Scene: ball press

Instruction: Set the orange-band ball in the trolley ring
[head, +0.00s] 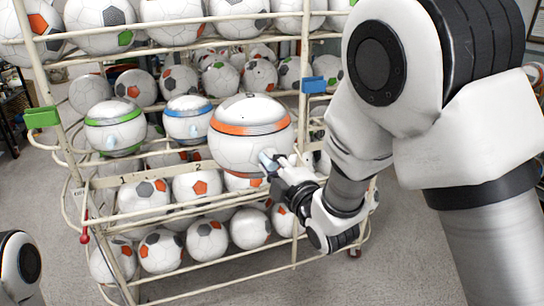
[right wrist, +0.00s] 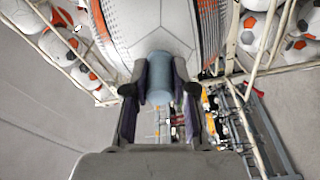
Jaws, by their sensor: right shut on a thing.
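The orange-band ball (head: 237,150) is a large white ball with an orange band and a grey strip near its top. It is at the trolley's front, right of two banded balls. My right gripper (head: 271,165) is shut on the pale blue stub on the ball's lower right side. In the right wrist view the blue stub (right wrist: 160,85) sits between the two fingers, with the white ball (right wrist: 150,30) right behind it. The ring under the ball is hidden, so I cannot tell whether the ball rests in it. My left gripper is out of view.
A green-band ball (head: 115,128) and a blue-band ball (head: 188,119) stand to the left, above labels 1 and 2. The cream trolley frame (head: 165,277) holds several rows of footballs. Green (head: 42,117) and blue (head: 313,85) clips stick out. Grey floor is clear in front.

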